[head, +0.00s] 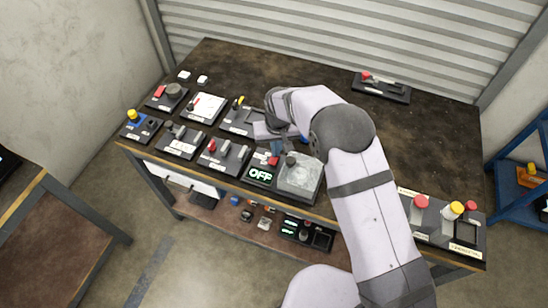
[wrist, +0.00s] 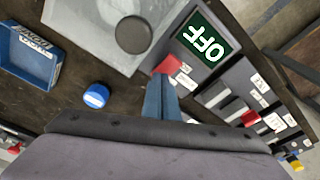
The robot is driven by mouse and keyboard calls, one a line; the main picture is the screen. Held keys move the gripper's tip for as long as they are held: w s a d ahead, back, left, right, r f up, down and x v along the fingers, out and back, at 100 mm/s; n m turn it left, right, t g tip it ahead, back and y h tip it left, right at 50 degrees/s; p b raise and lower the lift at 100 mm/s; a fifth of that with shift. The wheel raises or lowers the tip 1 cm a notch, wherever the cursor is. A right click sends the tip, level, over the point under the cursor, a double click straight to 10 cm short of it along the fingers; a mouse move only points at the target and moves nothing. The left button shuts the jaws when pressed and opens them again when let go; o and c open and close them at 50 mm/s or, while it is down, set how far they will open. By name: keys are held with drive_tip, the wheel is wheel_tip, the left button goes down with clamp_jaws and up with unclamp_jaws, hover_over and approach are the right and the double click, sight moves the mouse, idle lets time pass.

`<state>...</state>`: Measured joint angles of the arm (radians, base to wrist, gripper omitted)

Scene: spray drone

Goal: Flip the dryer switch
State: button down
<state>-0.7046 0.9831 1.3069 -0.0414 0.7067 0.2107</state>
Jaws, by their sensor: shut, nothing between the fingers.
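A black panel with a lit display reading OFF (head: 261,175) and a small red switch (head: 273,160) stands near the table's front edge. The same display shows upside down in the wrist view (wrist: 204,40), with the red switch (wrist: 168,65) beside it. No label reading dryer is legible, so I cannot confirm this is the dryer's switch. My gripper (wrist: 161,82) is shut and empty, its blue fingertips very close to the red switch. I cannot tell whether they touch it. In the head view my arm and wrist partly hide the fingers.
A grey clear-topped box with a dark round knob (head: 300,178) adjoins the display. Several switch panels lie to the left, including a lever panel (head: 224,158). A blue cap (wrist: 96,96) and a blue tray (wrist: 28,58) lie nearby. The table's back right is mostly bare.

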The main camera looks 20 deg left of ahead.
wheel_tip(320, 180, up, 7)
drive_tip(key=p, duration=0.4)
idle(0.4)
idle(0.4)
drive_tip(key=s+d+r+m, duration=0.2)
drive_tip(key=d+r, duration=0.2)
drive_tip(key=d, duration=0.7)
drive_tip(key=s+d+r+m, duration=0.15)
drive_tip(key=d+r, duration=0.35)
drive_tip(key=d, duration=0.6)
drive_tip(key=s+d+r+m+g, duration=0.1)
drive_tip(key=s+d+m, duration=0.1)
drive_tip(key=s+d, duration=1.1)
drive_tip(key=s, duration=0.4)
drive_tip(key=shift+d+h, duration=0.25)
drive_tip(key=shift+h, duration=0.15)
drive_tip(key=shift+r+m, duration=0.1)
drive_tip(key=shift+m, duration=0.15)
